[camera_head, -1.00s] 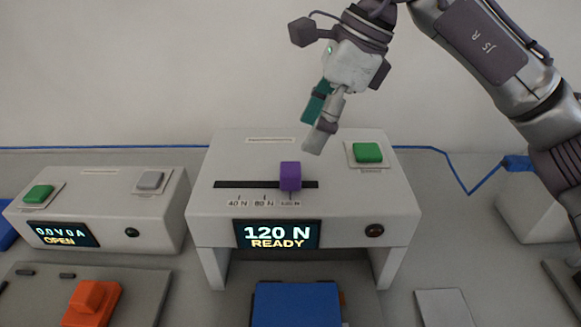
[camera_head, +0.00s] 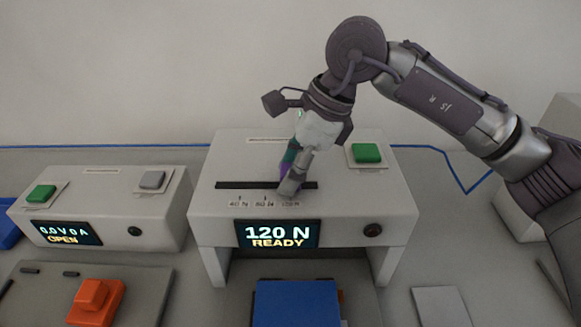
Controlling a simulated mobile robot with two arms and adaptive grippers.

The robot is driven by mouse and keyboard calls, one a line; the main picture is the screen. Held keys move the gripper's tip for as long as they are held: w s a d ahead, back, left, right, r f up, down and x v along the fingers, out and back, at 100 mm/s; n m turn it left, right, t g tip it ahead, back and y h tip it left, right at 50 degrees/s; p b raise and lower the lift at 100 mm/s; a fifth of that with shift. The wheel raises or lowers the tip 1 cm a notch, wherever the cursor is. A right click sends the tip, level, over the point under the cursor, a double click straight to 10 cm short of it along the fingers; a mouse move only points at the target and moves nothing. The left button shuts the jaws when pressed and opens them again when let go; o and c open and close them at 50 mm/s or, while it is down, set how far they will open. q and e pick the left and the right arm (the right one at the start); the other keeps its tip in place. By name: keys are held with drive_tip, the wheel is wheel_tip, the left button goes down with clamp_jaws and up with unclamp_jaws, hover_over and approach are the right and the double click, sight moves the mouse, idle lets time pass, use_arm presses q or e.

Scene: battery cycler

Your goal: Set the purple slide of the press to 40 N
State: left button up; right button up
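The press (camera_head: 350,215) is a pale box in the middle with a dark slot (camera_head: 235,185) on top. Marks for 40, 80 and 120 N run left to right below the slot. Its display (camera_head: 278,235) reads "120 N READY". The purple slide (camera_head: 283,174) is at the 120 N end and mostly hidden behind my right gripper (camera_head: 289,184). The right gripper's fingers point down at the slide, touching or very near it. I cannot tell whether they are closed on it. My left gripper is out of view.
A green button (camera_head: 366,152) is on the press top, right of the slot. A blue block (camera_head: 297,302) sits below the press. A box with display "0.0 V 0 A OPEN" (camera_head: 70,233) stands left. An orange part (camera_head: 95,300) lies front left.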

sight(231, 185)
clamp_jaws()
drive_tip(key=a+b, duration=0.1)
drive_tip(key=a, duration=0.7)
drive_tip(key=shift+a, duration=0.25)
drive_tip(key=shift+d+r, duration=0.1)
drive_tip(key=shift+d, duration=0.1)
drive_tip(key=shift+o, duration=1.3)
unclamp_jaws()
drive_tip(key=shift+a, duration=0.1)
drive_tip(key=shift+o, duration=1.1)
drive_tip(key=shift+a, duration=0.2)
drive_tip(key=shift+d, duration=0.1)
